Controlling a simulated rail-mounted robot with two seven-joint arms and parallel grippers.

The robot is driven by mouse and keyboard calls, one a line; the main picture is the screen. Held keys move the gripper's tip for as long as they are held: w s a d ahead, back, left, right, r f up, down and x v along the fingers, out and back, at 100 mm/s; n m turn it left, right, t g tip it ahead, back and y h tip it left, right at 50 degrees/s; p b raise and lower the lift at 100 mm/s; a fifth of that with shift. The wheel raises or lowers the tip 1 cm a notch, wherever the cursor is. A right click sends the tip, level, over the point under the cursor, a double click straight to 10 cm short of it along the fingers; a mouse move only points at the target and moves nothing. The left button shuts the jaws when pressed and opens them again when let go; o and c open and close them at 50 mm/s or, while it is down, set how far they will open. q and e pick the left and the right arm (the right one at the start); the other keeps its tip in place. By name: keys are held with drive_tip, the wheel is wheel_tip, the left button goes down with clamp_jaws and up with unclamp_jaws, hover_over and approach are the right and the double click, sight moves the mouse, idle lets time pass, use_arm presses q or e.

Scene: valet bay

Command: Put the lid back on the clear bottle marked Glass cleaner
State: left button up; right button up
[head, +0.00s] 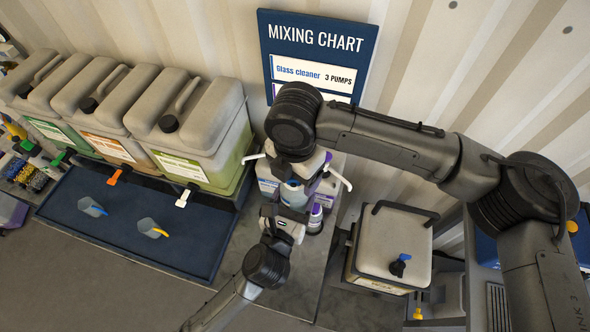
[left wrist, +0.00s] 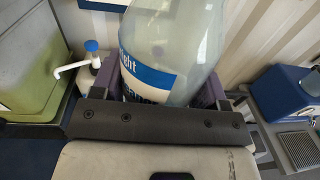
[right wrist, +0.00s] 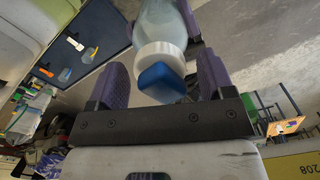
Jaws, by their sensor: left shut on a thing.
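A clear bottle with a blue and white label (left wrist: 150,82) is held by my left gripper (left wrist: 172,92), its purple fingers on both sides of the body. Only part of the label's lettering shows. In the head view the bottle (head: 293,196) is partly hidden by my grippers. In the right wrist view a white collar (right wrist: 160,51) and a blue top (right wrist: 163,82) are at the bottle's mouth. I cannot tell how firmly they are seated. My right gripper (right wrist: 162,75) is open above the bottle, its purple fingers on either side of the top with small gaps.
White-spouted pump bottles (head: 268,183) stand close behind the hands. Large canisters (head: 192,125) line the left, above a dark blue mat (head: 120,225) with two small cups. A grey canister (head: 392,248) is at the right. A mixing chart (head: 318,50) hangs behind.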

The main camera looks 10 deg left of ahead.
drive_tip(key=c, duration=0.9)
drive_tip(key=m, duration=0.4)
drive_tip(key=shift+c, duration=0.2)
drive_tip(key=m, duration=1.1)
drive_tip(key=o, duration=1.1)
wheel_tip(320, 180, up, 12)
